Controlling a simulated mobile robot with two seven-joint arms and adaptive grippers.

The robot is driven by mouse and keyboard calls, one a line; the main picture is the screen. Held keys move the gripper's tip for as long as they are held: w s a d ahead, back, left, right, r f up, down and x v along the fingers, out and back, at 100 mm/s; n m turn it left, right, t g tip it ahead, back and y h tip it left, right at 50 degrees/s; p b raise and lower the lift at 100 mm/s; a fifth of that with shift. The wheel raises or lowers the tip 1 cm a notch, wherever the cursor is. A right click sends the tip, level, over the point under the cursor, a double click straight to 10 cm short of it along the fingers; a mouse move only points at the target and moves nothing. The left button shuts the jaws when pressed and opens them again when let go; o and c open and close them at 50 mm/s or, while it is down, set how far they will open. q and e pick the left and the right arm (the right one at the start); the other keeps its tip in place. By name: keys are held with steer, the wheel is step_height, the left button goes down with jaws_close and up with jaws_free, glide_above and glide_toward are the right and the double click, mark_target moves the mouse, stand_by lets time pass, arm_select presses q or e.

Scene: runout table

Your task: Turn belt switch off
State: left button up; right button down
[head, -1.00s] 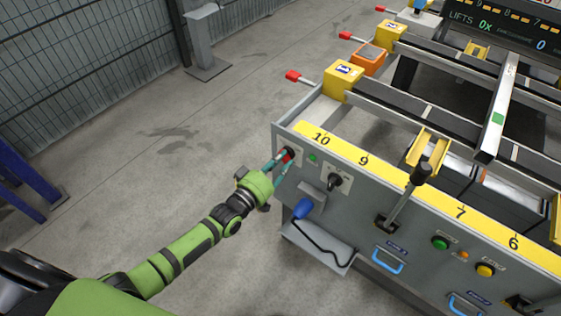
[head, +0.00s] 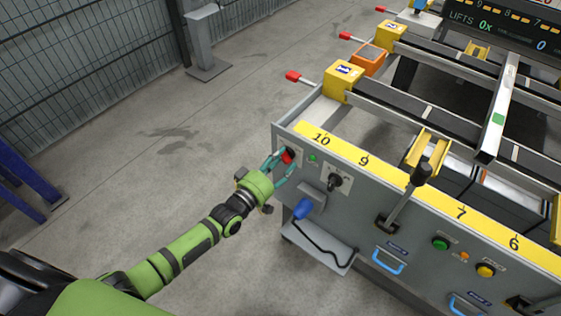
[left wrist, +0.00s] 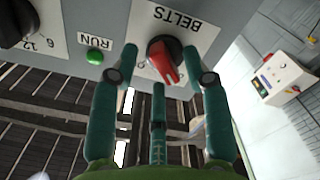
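The belt switch (head: 288,157) is a red knob on a black base at the left end of the grey panel. In the left wrist view the red knob (left wrist: 167,66) sits on a white plate marked BELTS, which appears upside down. Its red handle points down and slightly right in that picture; the position marks are too small to read surely. My left gripper (head: 282,165) is at the panel with its teal fingers spread around the knob. In the wrist view the fingers (left wrist: 160,62) stand open, with gaps beside the handle. My right gripper is not in view.
A green RUN lamp (left wrist: 95,57) and a black dial (head: 335,181) are beside the switch. A blue plug-like part (head: 302,208) and a small shelf (head: 318,252) are below. A black lever (head: 405,200) stands further right.

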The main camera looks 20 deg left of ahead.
arm_select(q)
steer(key=v, duration=1.2)
stand_by(0.4)
steer(key=s+a+f+m+g+y+p, duration=0.2)
steer(key=s+f+g, duration=0.25)
steer(key=f, duration=0.65)
steer(key=s+a+f+m+g+y+p, duration=0.1)
steer(key=s+a+f+g+y+p, duration=0.15)
steer(key=s+f, duration=0.6)
steer(key=s+f+m+g, duration=0.1)
steer(key=s+f+g, duration=0.2)
steer(key=s, duration=0.4)
steer(key=s+d+f+m+g+y+p, duration=0.1)
steer(key=s+f+m+g, duration=0.1)
steer(key=s+f, duration=0.4)
steer(key=s+d+f+m+g+p, duration=0.1)
steer(key=s+f+g, duration=0.3)
steer(key=s, duration=0.6)
steer(key=shift+d+f+m+y, duration=0.2)
steer(key=shift+f+m+y, duration=0.15)
steer(key=shift+f, duration=0.15)
